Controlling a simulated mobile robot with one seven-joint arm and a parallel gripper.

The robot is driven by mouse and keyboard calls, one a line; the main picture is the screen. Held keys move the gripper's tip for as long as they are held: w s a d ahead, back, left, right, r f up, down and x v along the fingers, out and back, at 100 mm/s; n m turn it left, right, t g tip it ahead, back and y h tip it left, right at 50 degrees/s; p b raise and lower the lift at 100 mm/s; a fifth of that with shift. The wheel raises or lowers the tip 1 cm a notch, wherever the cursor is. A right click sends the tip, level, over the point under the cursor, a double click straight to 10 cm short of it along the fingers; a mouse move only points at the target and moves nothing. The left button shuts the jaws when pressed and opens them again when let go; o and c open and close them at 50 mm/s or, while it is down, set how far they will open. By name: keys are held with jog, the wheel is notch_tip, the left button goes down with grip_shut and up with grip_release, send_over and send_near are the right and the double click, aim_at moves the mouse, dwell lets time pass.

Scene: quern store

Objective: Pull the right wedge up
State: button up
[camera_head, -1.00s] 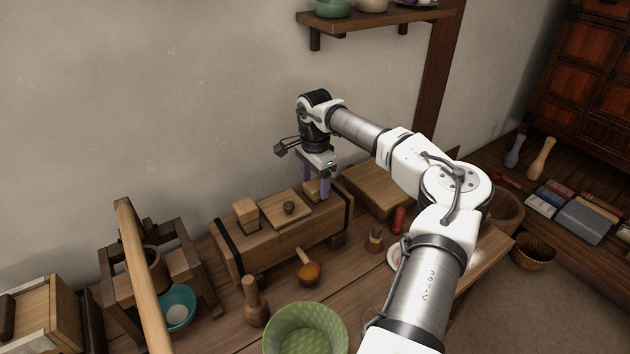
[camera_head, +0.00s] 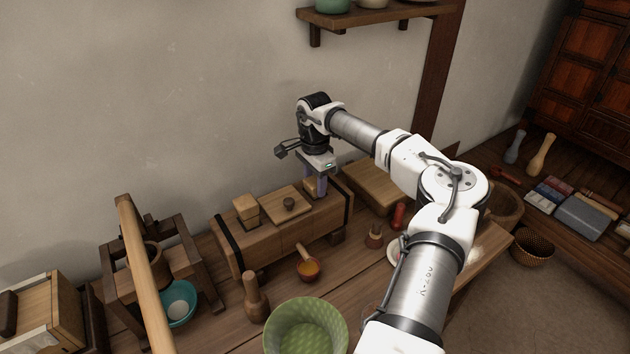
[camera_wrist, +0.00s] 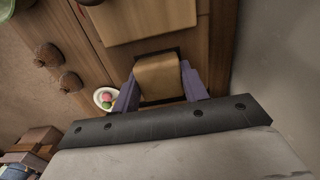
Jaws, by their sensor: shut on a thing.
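The right wedge (camera_wrist: 158,78) is a light wooden block set in a slot at the right end of the long wooden press box (camera_head: 285,240). In the head view it (camera_head: 310,187) is partly hidden by my gripper (camera_head: 317,186). In the wrist view my gripper (camera_wrist: 160,88) has one purple finger on each side of the wedge and is shut on it. The wedge's lower end is in the dark slot. The left wedge (camera_head: 246,208) stands up at the box's left end, and a knobbed lid (camera_head: 289,206) lies between them.
A wall shelf (camera_head: 375,17) hangs above my arm. The wall is close behind the box.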

aim_at(315, 181)
notch_tip(315, 181, up, 4)
jog(key=shift+f+p, duration=0.25)
jog(key=shift+p, duration=0.25)
jog(key=shift+w, duration=0.1)
jog(key=o, duration=1.4)
notch_tip(315, 181, up, 14)
jog(key=b, duration=0.3)
jog(key=shift+f, duration=0.15)
